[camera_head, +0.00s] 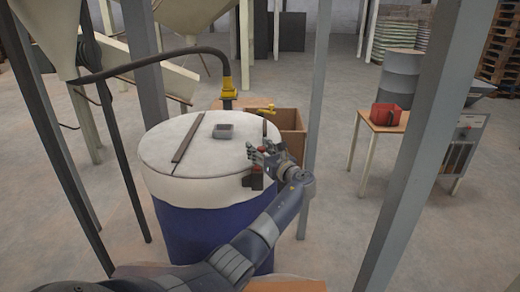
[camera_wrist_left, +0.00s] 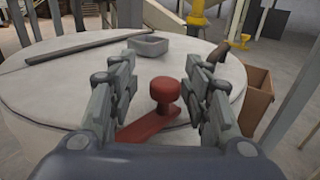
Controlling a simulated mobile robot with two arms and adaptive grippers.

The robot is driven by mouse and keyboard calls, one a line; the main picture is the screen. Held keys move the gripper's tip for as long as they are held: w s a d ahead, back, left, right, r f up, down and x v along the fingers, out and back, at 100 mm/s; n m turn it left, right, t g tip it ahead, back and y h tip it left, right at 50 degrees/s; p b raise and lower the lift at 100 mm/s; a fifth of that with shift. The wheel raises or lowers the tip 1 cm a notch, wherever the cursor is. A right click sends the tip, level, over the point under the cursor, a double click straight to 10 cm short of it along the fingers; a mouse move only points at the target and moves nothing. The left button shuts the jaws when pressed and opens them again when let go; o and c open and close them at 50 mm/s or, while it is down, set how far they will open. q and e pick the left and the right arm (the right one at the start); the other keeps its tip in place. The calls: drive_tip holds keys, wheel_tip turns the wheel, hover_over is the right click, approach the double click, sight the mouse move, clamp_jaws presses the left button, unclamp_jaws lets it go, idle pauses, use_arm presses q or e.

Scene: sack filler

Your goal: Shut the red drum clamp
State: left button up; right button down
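The red drum clamp (camera_wrist_left: 163,108) sits at the near rim of the drum's pale lid, with a round knob standing up from a flat arm. In the wrist view its knob is between the two fingers of my left gripper (camera_wrist_left: 163,92), with a gap on each side. The left gripper (camera_head: 267,154) is open over the rim in the head view, where it covers much of the clamp (camera_head: 257,176). The drum (camera_head: 195,225) is blue with a white cover over its top. My right gripper is not in view.
A dark bar (camera_head: 188,138) and a small grey tray (camera_head: 223,131) lie on the lid. A black hose with a yellow fitting (camera_head: 228,88) hangs behind it. A cardboard box (camera_head: 288,132) stands behind right. Grey posts (camera_head: 318,100) rise close on the right.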

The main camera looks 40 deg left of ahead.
use_arm(q)
drive_tip(key=shift+w, duration=0.1)
drive_tip(key=shift+d, duration=0.15)
drive_tip(key=v, duration=1.1)
drive_tip(key=shift+d, duration=0.35)
